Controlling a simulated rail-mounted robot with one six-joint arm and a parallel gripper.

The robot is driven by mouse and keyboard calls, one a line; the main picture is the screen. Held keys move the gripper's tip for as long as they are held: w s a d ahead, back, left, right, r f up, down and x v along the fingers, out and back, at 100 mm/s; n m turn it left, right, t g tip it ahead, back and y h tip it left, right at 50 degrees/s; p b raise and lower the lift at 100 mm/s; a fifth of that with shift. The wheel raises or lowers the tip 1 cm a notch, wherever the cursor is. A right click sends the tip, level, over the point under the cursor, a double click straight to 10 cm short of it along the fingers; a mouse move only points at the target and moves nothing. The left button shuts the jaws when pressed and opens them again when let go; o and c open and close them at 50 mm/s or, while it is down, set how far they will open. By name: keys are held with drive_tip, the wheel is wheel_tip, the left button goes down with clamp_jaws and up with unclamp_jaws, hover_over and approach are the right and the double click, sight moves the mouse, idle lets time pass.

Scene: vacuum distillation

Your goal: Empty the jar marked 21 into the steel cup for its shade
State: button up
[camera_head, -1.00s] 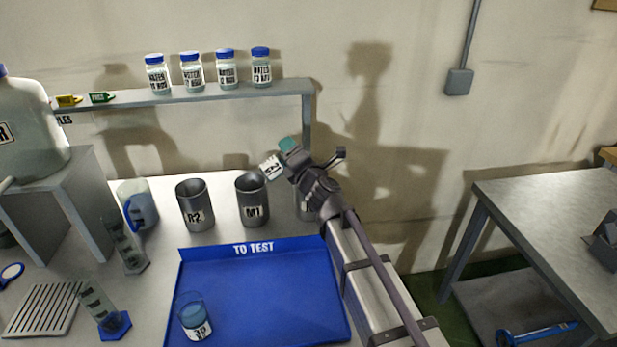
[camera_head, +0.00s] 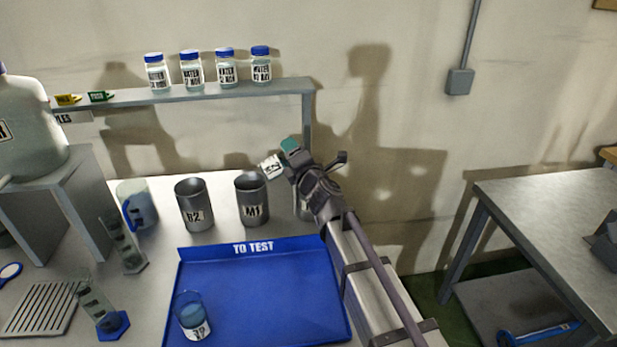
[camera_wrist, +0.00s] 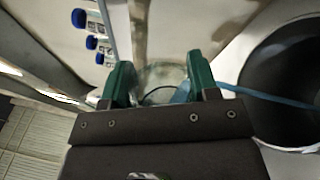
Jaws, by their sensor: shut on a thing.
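My gripper (camera_head: 288,152) is shut on a small clear jar (camera_head: 270,167), whose white label is too small to read surely. The jar is held tilted, above and just right of the rim of the steel cup marked M1 (camera_head: 252,200). In the wrist view the glass jar (camera_wrist: 158,78) sits between my green fingertips, with a little blue liquid at its mouth. A thin blue stream (camera_wrist: 265,96) runs from it to the right, across the opening of a dark steel cup (camera_wrist: 290,75). The liquid level in the cup is hidden.
Another steel cup (camera_head: 194,205), seemingly marked B2, stands left; a third (camera_head: 302,208) is partly behind my arm. A blue TO TEST tray (camera_head: 265,290) holds a jar with blue liquid (camera_head: 193,316). Blue-capped bottles (camera_head: 225,68) line the shelf (camera_head: 200,95) above.

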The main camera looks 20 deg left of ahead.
drive_tip(key=shift+f+m, duration=0.25)
drive_tip(key=shift+m, duration=0.15)
idle(0.3)
drive_tip(key=shift+w+d+r+m, duration=0.15)
drive_tip(key=shift+w+d+m, duration=0.5)
drive_tip(key=shift+m, duration=0.25)
idle(1.0)
drive_tip(key=shift+w+d+m+t+h, duration=0.1)
drive_tip(key=shift+m+t+h, duration=0.1)
drive_tip(key=shift+m, duration=0.45)
drive_tip(key=shift+d+m+t+h, duration=0.1)
drive_tip(key=shift+m+t, duration=0.1)
drive_tip(key=shift+m, duration=0.45)
idle(1.0)
